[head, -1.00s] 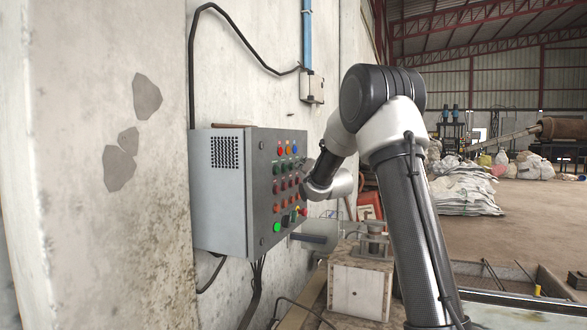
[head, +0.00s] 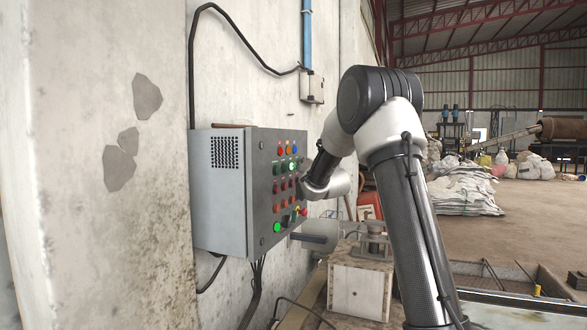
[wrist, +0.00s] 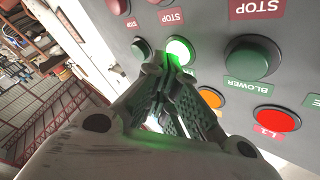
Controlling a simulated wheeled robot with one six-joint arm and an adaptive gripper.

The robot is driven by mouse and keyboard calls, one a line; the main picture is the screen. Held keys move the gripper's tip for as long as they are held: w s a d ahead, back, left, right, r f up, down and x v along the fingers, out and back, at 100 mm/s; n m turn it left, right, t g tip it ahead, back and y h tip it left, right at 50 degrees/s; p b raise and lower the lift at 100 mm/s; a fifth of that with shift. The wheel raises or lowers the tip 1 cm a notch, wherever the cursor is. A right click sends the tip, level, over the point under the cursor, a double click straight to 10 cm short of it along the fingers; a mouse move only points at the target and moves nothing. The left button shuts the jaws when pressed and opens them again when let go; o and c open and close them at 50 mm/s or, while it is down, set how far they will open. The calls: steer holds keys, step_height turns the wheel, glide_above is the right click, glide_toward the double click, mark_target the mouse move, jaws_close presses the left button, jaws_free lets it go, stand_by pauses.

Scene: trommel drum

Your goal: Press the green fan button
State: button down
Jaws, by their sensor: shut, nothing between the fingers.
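A grey control panel (head: 222,195) hangs on the wall in the head view, with rows of coloured buttons on its front. In the wrist view my gripper (wrist: 172,66) is shut and empty, its fingertips at a brightly lit green button (wrist: 181,49). The tips overlap its lower edge and appear to touch it. The fingers hide any label below it, so I cannot read its name. The lit green button also shows in the head view (head: 292,166). There, my gripper is mostly hidden by my arm.
Beside the lit button are a dark green button (wrist: 252,58) labelled BLOWER and another green button (wrist: 141,48). An orange button (wrist: 211,97) and a red button (wrist: 277,119) sit close to the fingers. A concrete-like block (head: 358,290) stands below my arm.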

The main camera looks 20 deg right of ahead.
steer(key=shift+s+d, duration=0.1)
steer(key=shift+d, duration=0.05)
steer(key=shift+s+d, duration=0.45)
steer(key=shift+s, duration=0.05)
steer(key=s+d, duration=0.3)
steer(key=shift+s+d, duration=0.25)
stand_by(0.5)
stand_by(0.6)
